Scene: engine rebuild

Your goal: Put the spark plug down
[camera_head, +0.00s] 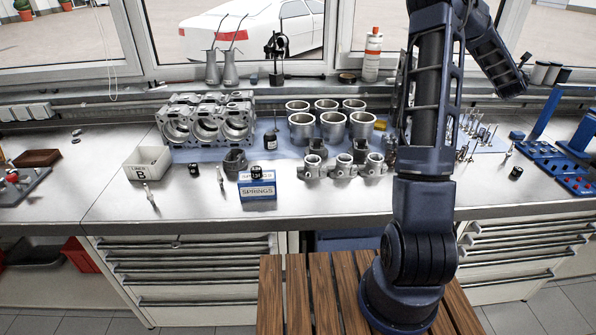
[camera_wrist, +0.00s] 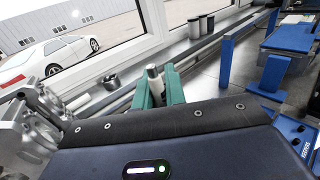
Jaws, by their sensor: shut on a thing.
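My gripper (camera_wrist: 158,88) shows in the wrist view as two green fingers. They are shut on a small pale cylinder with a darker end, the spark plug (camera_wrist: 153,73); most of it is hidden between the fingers. Under and beyond the fingers are the grey bench and the window ledge. I cannot tell how high the plug is above them. In the head view I cannot make out the gripper or the held plug. Two small slim pieces that look like spark plugs (camera_head: 148,196) (camera_head: 220,178) stand on the left part of the bench.
A white bin marked B (camera_head: 148,163), a blue springs box (camera_head: 258,190), an engine block (camera_head: 206,124), cylinder liners (camera_head: 334,126) and pistons (camera_head: 343,164) crowd the bench. Blue fixtures (camera_head: 560,165) stand at right. The bench front at left (camera_head: 115,205) is mostly clear.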

